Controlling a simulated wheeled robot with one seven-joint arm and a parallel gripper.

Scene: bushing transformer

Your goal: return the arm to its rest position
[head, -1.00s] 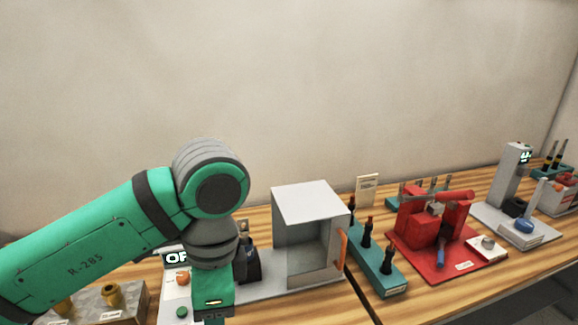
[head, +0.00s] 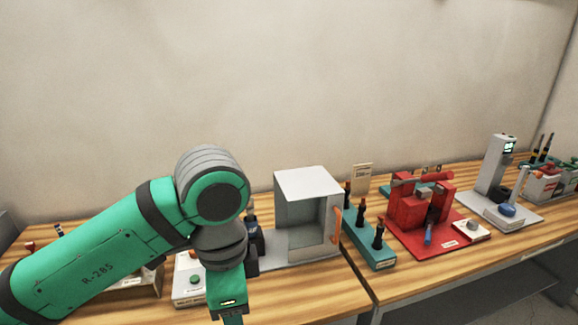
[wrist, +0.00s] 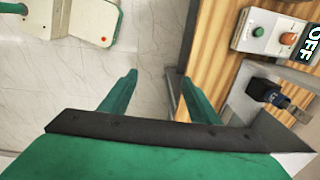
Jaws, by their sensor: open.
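My green arm (head: 95,262) reaches in from the left of the head view and bends down at a grey joint in front of the bench. My gripper (wrist: 160,88) shows in the wrist view with its two green fingers spread wide apart. Nothing is between the fingers. Pale floor lies below the left finger and the gap, and the right finger is by the edge of the wooden bench (wrist: 208,62). The fingertips are not visible in the head view.
A grey cabinet (head: 309,185) with an orange handle stands open-fronted on the bench. A teal holder (head: 368,248) and red fixture (head: 420,212) are to its right. A control box with green and orange buttons (wrist: 268,32) and a dark clamp (wrist: 268,93) are near my gripper.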

